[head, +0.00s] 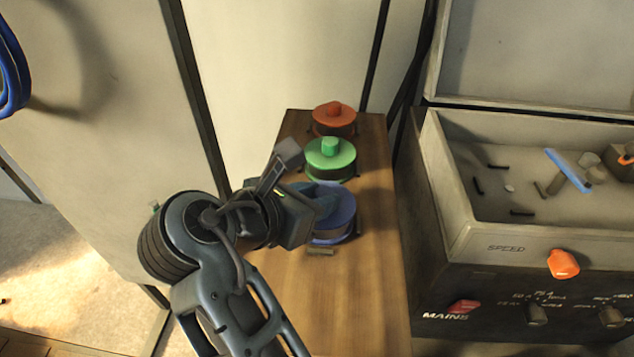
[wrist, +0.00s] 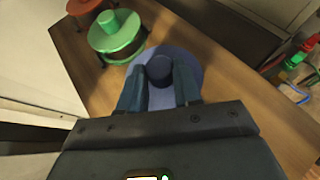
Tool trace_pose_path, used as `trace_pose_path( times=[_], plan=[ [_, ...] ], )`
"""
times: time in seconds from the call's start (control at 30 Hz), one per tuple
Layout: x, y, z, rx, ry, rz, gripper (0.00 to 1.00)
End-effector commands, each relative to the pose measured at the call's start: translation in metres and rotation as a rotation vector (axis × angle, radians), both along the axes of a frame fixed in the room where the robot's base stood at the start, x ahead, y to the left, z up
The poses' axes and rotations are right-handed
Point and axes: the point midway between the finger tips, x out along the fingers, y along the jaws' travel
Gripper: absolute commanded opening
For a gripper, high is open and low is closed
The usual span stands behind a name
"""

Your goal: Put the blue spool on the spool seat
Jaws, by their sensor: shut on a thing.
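The blue spool (head: 338,221) stands upright on the wooden shelf, nearest of a row of three spools. It also shows in the wrist view (wrist: 190,63), with its round blue top and darker central knob. My gripper (head: 322,200) reaches it from the left, and its two fingers (wrist: 160,80) are shut on the knob, one on each side. Part of the spool is hidden behind my gripper. I cannot tell whether the spool rests on the shelf or is slightly raised. I cannot make out the spool seat for certain.
A green spool (head: 331,163) and a red spool (head: 334,121) stand behind the blue one on the wooden shelf (head: 362,290). A grey console box (head: 470,225) with an open lid stands close on the right.

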Motion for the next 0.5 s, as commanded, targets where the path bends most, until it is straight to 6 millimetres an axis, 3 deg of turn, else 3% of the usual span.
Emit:
trace_pose_path(
  times=[0.43, 0.47, 0.5],
  plan=[
    [0.0006, 0.0003, -0.0047, 0.001, -0.006, 0.001, 0.00],
    [0.0002, 0.0001, -0.0077, 0.001, -0.002, 0.000, 0.34],
    [0.0003, 0.0001, -0.0081, 0.001, -0.002, 0.000, 0.38]
  ],
)
